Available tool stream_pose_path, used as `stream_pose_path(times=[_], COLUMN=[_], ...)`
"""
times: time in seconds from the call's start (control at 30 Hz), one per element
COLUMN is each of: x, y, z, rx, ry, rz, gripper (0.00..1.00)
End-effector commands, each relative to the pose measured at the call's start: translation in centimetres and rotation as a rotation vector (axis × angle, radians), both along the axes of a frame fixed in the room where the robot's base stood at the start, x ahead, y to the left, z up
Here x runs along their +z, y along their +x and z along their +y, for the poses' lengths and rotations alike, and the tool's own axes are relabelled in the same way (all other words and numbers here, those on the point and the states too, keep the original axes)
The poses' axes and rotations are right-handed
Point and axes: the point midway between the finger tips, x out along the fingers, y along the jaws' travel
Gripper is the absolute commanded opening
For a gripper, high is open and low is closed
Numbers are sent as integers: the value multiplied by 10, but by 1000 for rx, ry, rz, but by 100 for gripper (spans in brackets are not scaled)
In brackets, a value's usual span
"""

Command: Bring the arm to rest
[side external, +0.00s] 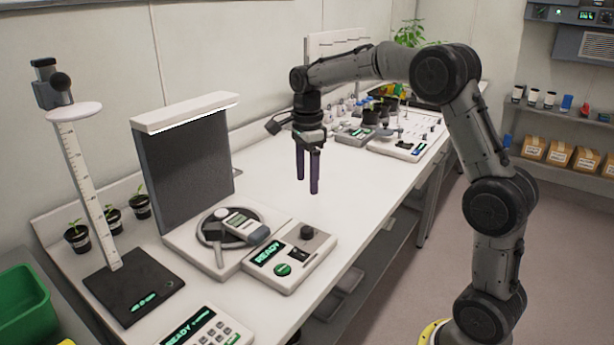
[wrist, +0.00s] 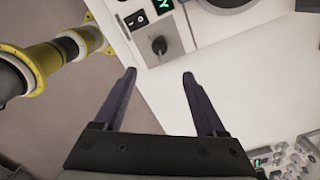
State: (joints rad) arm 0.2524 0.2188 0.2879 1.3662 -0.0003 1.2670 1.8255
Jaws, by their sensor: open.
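My gripper (side external: 308,192) hangs above the white bench (side external: 335,215), its two dark purple fingers pointing down. The fingers are apart with nothing between them. In the wrist view my gripper (wrist: 160,78) is also open and empty, with the bench edge and floor below it. My arm rises from the right and bends over the bench.
Left of my gripper stand a READY control box (side external: 290,258), a round-plated device (side external: 215,238), a dark upright panel (side external: 185,160) and a height scale (side external: 85,190). Small potted seedlings (side external: 112,220) stand behind. Instruments (side external: 400,145) crowd the far bench. Bench directly below is clear.

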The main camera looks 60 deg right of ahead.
Motion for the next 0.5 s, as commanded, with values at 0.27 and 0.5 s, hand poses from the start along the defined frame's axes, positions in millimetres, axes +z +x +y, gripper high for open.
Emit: stream_pose_path(times=[0.27, 0.5], x=[41, 101], y=[-7, -83], z=[19, 64], rx=[38, 257], ry=[-20, -62], rz=[-85, -233], gripper=[73, 73])
